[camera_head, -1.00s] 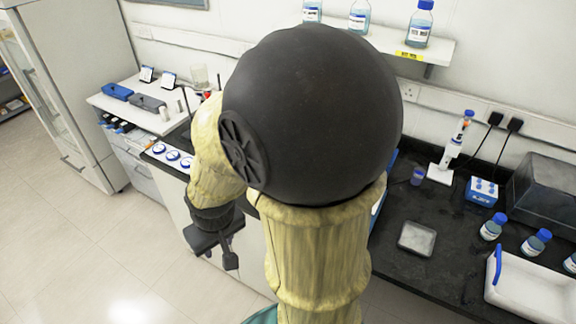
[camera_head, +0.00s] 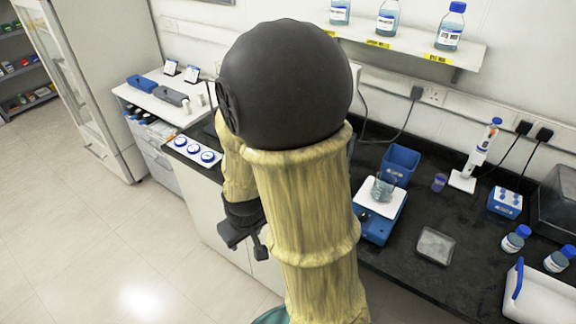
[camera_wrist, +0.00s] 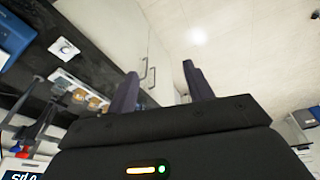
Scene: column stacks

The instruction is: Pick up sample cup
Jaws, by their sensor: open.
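A small cup with bluish-purple contents (camera_head: 439,182) stands upright on the dark bench, right of the blue bin. I cannot tell for certain whether it is the sample cup. Several round white pieces with blue rings sit in a white holder (camera_head: 194,151) at the bench's left front edge. My gripper (camera_head: 246,243) hangs in front of the cabinets, below the bench top and well apart from the small cup. In the wrist view my gripper (camera_wrist: 160,75) has its two fingers spread with nothing between them, facing cabinet doors and floor.
A beaker (camera_head: 383,187) stands on a blue-and-white scale (camera_head: 377,215). A blue bin (camera_head: 401,164), a pipette stand (camera_head: 462,181), a shallow clear dish (camera_head: 435,245), blue-capped bottles (camera_head: 516,239) and a white tray (camera_head: 540,298) also occupy the bench. The floor at left is clear.

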